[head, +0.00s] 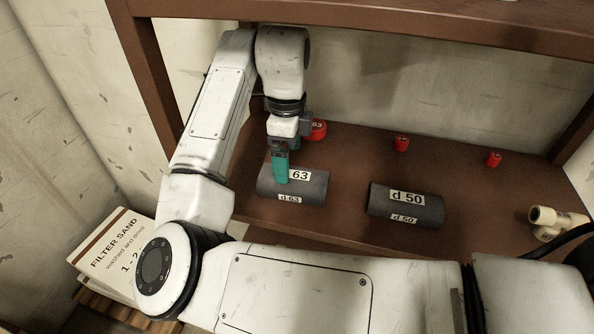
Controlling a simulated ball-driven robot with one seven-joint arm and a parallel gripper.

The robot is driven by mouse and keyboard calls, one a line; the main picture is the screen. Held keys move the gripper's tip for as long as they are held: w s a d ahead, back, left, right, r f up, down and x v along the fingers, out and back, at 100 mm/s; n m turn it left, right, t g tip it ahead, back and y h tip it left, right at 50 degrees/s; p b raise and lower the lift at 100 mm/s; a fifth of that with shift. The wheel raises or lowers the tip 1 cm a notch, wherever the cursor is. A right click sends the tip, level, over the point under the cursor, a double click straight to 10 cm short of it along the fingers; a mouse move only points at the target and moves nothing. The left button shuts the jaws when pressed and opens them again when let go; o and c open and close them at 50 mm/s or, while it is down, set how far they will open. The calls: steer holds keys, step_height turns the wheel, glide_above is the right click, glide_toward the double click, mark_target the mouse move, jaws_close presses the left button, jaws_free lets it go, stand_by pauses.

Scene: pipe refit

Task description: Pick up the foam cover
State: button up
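Two dark grey foam covers, shaped like tubes, lie on the brown shelf (350,150). The left foam cover (313,188) is marked d 63, with part of its upper label hidden behind my gripper. The right foam cover (380,200) is marked d 50 and lies apart from my gripper. My gripper (281,178) points down at the left part of the d 63 cover, with a teal finger over its upper side. The far finger is hidden, so I cannot tell whether the fingers are closed on the cover. The cover appears to rest on the shelf.
A red cap (318,129) marked 63 sits behind my gripper. Two smaller red caps (402,144) (493,159) stand further right. A cream pipe fitting (548,220) lies at the right. An upper brown beam (420,20) crosses above. Filter sand bags (110,250) lie at lower left.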

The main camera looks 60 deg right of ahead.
mark_target(294, 181)
steer(key=shift+w+a+f+p, duration=0.1)
steer(key=shift+f+p, duration=0.15)
steer(key=shift+f, duration=1.4)
steer(key=shift+w+f+p, duration=0.1)
steer(key=shift+f+p, duration=0.15)
steer(key=shift+f, duration=1.4)
steer(key=c, duration=0.9)
steer(key=shift+r, duration=0.1)
